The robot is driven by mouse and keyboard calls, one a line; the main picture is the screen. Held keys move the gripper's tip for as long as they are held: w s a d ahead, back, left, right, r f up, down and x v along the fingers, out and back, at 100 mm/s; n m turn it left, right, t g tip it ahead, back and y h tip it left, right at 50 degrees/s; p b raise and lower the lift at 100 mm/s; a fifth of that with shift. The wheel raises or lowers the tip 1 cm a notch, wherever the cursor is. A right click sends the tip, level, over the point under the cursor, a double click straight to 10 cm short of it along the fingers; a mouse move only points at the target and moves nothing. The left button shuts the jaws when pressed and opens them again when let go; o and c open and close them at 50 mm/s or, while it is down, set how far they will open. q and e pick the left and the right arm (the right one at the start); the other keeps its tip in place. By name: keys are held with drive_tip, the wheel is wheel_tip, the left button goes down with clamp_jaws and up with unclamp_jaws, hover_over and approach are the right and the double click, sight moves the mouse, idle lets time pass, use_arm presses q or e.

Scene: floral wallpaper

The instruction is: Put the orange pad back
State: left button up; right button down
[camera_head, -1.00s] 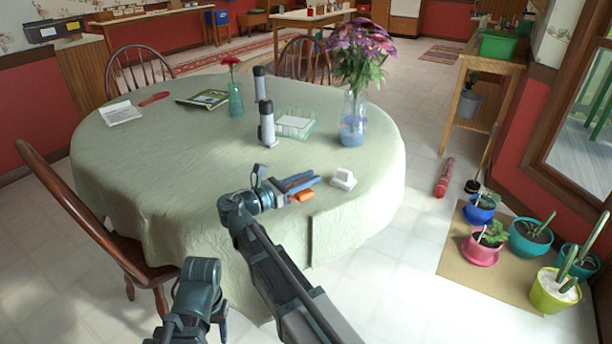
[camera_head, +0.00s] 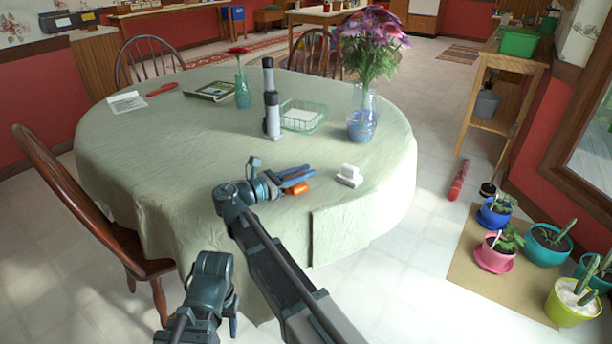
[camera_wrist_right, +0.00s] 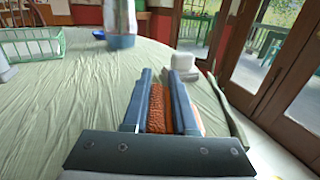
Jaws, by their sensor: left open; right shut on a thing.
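The orange pad (camera_head: 300,189) is held between the blue fingers of my right gripper (camera_head: 298,178), over the near right part of the round table. In the right wrist view the pad (camera_wrist_right: 157,108) shows as a textured orange strip between the two fingers. A small white holder-like block (camera_head: 349,176) stands on the table just right of the fingertips, apart from them; it also shows beyond the fingers in the right wrist view (camera_wrist_right: 183,64). My left gripper (camera_head: 222,318) hangs low in front of the table, open and partly hidden by its own arm.
The table (camera_head: 150,150) has a pale green cloth. A green wire basket (camera_head: 303,117), two grey-black cylinders (camera_head: 271,115), a flower vase (camera_head: 362,122) and a small red-flower vase (camera_head: 242,92) stand on it. A wooden chair (camera_head: 80,215) is at the left; potted plants (camera_head: 493,251) stand on the right floor.

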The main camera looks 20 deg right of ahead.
drive_tip(key=shift+f+b, duration=0.25)
drive_tip(key=shift+b, duration=0.05)
use_arm(q)
drive_tip(key=shift+f, duration=0.15)
use_arm(e)
drive_tip(key=c, duration=0.7)
unclamp_jaws()
drive_tip(key=shift+r, duration=0.1)
